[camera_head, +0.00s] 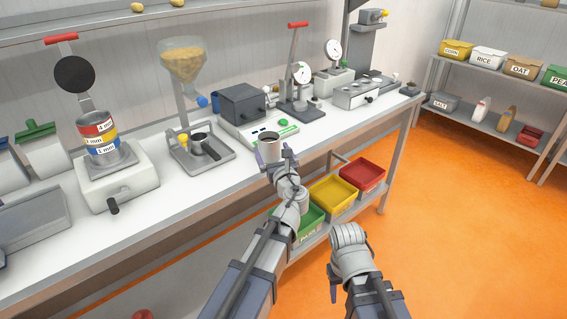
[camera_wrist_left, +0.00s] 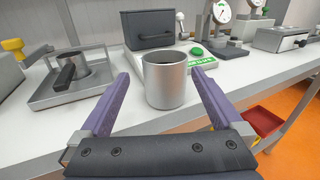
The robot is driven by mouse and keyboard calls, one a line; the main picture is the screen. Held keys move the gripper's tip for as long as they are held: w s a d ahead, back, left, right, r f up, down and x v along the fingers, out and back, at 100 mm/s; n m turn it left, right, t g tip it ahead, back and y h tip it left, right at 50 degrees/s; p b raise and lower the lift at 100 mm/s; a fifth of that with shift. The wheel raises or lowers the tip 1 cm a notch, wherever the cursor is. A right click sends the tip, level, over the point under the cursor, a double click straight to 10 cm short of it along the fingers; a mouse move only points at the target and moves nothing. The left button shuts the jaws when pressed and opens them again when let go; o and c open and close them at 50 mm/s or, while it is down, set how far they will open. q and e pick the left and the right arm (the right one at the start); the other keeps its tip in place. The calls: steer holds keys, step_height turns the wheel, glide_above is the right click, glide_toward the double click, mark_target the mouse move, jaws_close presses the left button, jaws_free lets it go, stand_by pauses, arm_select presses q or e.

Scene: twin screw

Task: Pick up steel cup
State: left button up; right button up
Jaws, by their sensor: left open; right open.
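The steel cup (camera_head: 269,144) stands upright near the front edge of the white bench. It also shows in the left wrist view (camera_wrist_left: 166,82), between the two purple fingers of my left gripper (camera_wrist_left: 160,92). In the head view my left gripper (camera_head: 274,157) is at the cup, with its fingers open on either side. In the wrist view gaps show between the cup and both fingers. My right gripper (camera_head: 338,290) is low in front of the bench, away from the cup; its fingers are mostly hidden in the head view.
A scale with a dark box (camera_head: 243,104) stands just behind the cup. A tray with a dark-handled cup (camera_head: 203,146) is to its left. Green, yellow (camera_head: 333,194) and red bins sit below the bench. The bench front between the cup and the right-hand press is clear.

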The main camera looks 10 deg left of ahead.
mark_target(267, 134)
arm_select(q)
steer(key=shift+w+d+m, duration=0.2)
steer(key=shift+d+m, duration=0.1)
steer(key=shift+m, duration=0.1)
steer(key=shift+w+a, duration=0.1)
steer(key=shift+w, duration=0.1)
steer(key=shift+f+x, duration=0.2)
steer(key=shift+x, duration=3.55)
steer(key=shift+c, duration=0.4)
steer(key=c, duration=1.2)
